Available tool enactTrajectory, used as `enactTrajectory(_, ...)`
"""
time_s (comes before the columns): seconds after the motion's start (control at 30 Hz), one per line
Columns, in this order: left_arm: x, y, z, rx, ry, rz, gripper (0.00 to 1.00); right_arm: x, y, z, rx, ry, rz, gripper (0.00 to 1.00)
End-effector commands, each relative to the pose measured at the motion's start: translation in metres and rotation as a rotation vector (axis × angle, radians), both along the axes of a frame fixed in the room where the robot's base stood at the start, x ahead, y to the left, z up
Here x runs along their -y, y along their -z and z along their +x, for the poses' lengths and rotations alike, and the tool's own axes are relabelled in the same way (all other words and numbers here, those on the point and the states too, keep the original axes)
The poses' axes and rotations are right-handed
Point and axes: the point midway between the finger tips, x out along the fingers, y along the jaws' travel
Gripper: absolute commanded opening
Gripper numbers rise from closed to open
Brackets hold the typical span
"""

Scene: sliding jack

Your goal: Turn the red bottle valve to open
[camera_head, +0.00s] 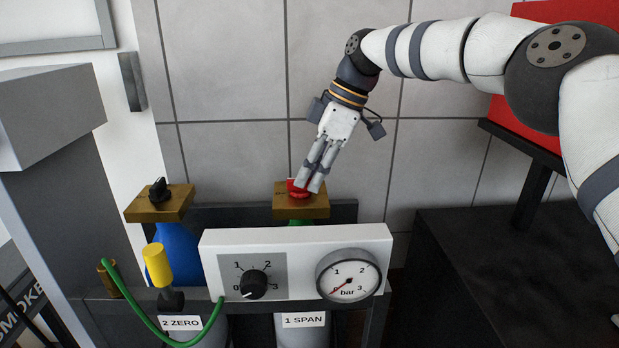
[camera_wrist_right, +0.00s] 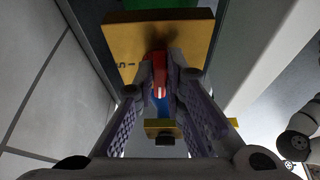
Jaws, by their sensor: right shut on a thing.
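The red valve (camera_head: 296,187) sits on the brass block (camera_head: 314,205) on top of the green bottle labelled 1 SPAN. My right gripper (camera_head: 309,187) reaches down from the upper right, and its fingers are shut on the red valve. In the right wrist view the red valve (camera_wrist_right: 158,72) shows between the two fingertips, in front of the brass block (camera_wrist_right: 124,48). The fingers hide part of the valve. Most of the green bottle is hidden behind the white panel. My left gripper is not in view.
The white panel (camera_head: 215,247) with a black knob (camera_head: 253,284) and a pressure gauge (camera_head: 348,275) stands in front. A blue bottle (camera_head: 178,250) with a black valve (camera_head: 159,190) is at left. A yellow-capped part (camera_head: 157,264) and green hose (camera_head: 137,310) are nearby. A tiled wall is behind.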

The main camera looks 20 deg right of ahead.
Motion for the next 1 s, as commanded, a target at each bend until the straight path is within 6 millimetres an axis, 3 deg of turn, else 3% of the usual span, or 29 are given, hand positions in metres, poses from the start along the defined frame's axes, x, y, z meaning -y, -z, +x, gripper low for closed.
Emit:
enactTrajectory(0.7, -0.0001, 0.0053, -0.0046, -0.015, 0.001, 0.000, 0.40, 0.0005, 0.0023, 0.0004, -0.005, -0.074, -0.004, 0.00)
enactTrajectory(0.73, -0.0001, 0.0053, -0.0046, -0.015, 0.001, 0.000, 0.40, 0.0005, 0.0023, 0.0004, -0.005, -0.074, -0.004, 0.13)
enactTrajectory(0.8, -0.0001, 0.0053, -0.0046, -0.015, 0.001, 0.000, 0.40, 0.0006, 0.0022, 0.0004, -0.005, -0.073, -0.004, 0.29)
enactTrajectory(1.0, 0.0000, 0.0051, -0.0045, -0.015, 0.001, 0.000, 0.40, 0.0005, 0.0012, 0.0008, -0.004, -0.072, -0.002, 0.31)
